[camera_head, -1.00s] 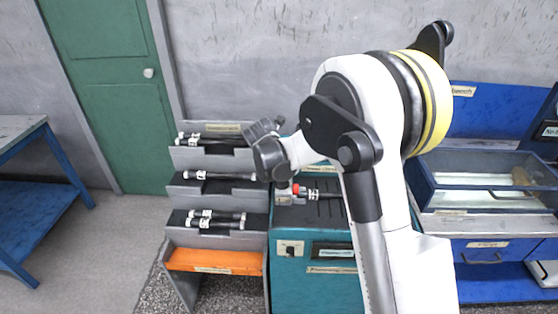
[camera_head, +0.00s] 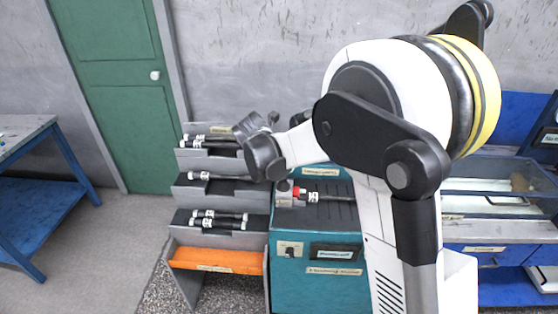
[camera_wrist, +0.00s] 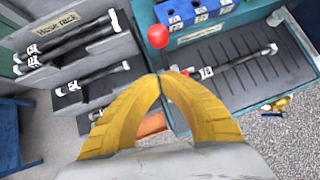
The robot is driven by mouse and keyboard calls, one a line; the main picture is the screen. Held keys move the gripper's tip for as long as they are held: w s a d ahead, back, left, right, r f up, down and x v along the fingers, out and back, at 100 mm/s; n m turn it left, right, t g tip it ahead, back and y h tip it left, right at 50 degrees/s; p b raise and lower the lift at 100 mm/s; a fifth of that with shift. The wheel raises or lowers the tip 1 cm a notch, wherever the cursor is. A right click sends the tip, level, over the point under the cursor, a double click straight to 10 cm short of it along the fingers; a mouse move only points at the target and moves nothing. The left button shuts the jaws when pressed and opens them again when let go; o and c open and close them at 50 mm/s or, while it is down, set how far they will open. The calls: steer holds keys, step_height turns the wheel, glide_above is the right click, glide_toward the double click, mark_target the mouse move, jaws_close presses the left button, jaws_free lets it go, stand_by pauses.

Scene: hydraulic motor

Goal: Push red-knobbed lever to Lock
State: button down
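The round red knob (camera_wrist: 158,36) shows in the wrist view, just beyond my fingertips, at the left edge of the teal bench top. Its lever stem is hard to make out. My gripper (camera_wrist: 160,73) has yellow fingers whose tips meet, with nothing visible between them. The tips appear just below the knob in the picture; I cannot tell whether they touch it. In the head view a red part (camera_head: 298,191) shows on the teal bench (camera_head: 318,285), below my wrist; I cannot tell if it is the knob. No Lock marking is readable.
A black hose (camera_wrist: 235,62) with white fittings lies on the slotted bench top. Blue blocks (camera_wrist: 180,14) with labels stand behind it. A grey hose rack (camera_head: 190,163) with several hoses is to the left. A blue table (camera_head: 40,205) is at far left.

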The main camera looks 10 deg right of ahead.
steer(key=r, duration=0.1)
steer(key=s+a+r, duration=0.1)
steer(key=r, duration=0.1)
steer(key=r+p, duration=0.1)
steer(key=shift+s+a+r, duration=0.15)
steer(key=shift+s+r, duration=0.1)
steer(key=shift+r, duration=0.05)
steer(key=shift+s, duration=0.1)
